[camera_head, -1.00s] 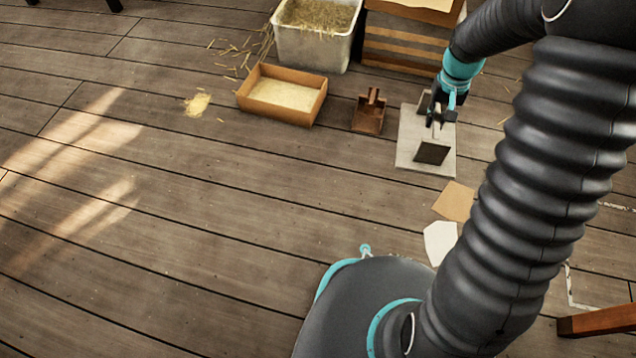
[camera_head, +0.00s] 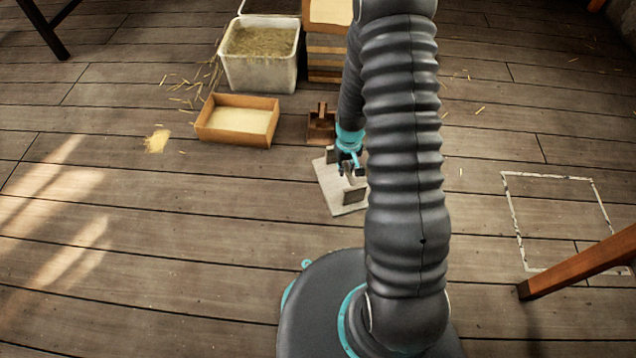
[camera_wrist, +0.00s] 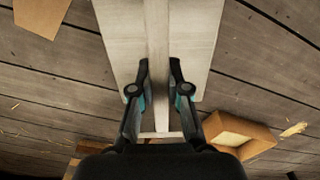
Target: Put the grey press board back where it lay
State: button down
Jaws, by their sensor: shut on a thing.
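The grey press board (camera_head: 340,205) is a flat pale-grey plate with an upright handle rib across its middle. My gripper (camera_head: 350,167) is shut on that rib, with the plate spreading below the fingers. In the wrist view my gripper (camera_wrist: 160,70) has one finger on each side of the rib, and the board (camera_wrist: 199,35) fills the upper middle. My arm hides the board's right part in the head view. I cannot tell whether the board touches the floor. A white painted outline (camera_head: 548,177), roughly rectangular and empty, lies on the planks at right.
A shallow wooden box (camera_head: 238,133) of pale grain, a small brown wooden piece (camera_head: 321,127) and a white straw bin (camera_head: 262,72) stand behind and left of the board. A reddish wooden beam (camera_head: 575,272) crosses near the outline's front edge. The left floor is mostly clear.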

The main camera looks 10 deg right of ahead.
aim_at(319, 165)
jog(key=shift+s+d+f, duration=0.2)
jog(key=shift+s+f, duration=0.2)
jog(key=shift+f, duration=0.4)
jog(key=w+a+f, duration=0.2)
jog(key=w, duration=0.1)
jog(key=w+a+f, duration=0.2)
jog(key=w, duration=0.1)
jog(key=w+a+f, duration=0.2)
jog(key=w+f, duration=0.1)
jog(key=shift+a+b, duration=0.35)
jog(key=shift+a, duration=0.05)
jog(key=shift+f, duration=1.95)
jog(key=shift+f+b, duration=0.1)
jog(key=shift+b, duration=0.2)
jog(key=c, duration=1.2)
grip_release()
jog(key=shift+o, duration=0.2)
